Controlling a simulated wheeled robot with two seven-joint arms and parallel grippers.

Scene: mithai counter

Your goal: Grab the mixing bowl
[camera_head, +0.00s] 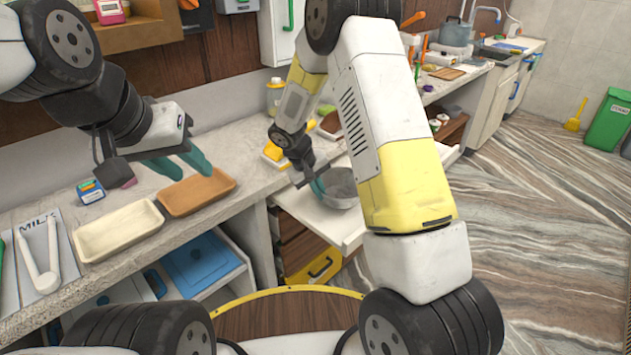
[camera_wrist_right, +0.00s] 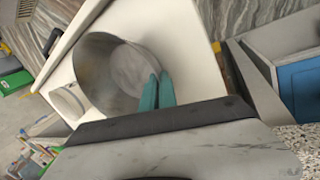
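The mixing bowl (camera_head: 341,188) is a round grey metal bowl on a pulled-out white shelf, partly hidden by my right arm in the head view. In the right wrist view the bowl (camera_wrist_right: 105,70) shows its empty inside. My right gripper (camera_head: 318,186) is at the bowl's near-left rim. In the wrist view its two teal fingers (camera_wrist_right: 157,91) are close together at the rim, one over the inside and one outside, and look shut on the wall. My left gripper (camera_head: 192,167) is open and empty above the counter, near the brown tray.
A brown tray (camera_head: 197,192), a cream tray (camera_head: 118,231), white tongs (camera_head: 40,258) and a small blue box (camera_head: 90,191) lie on the left counter. The pulled-out shelf (camera_head: 326,220) juts over open drawers. A white container (camera_wrist_right: 68,101) stands beside the bowl.

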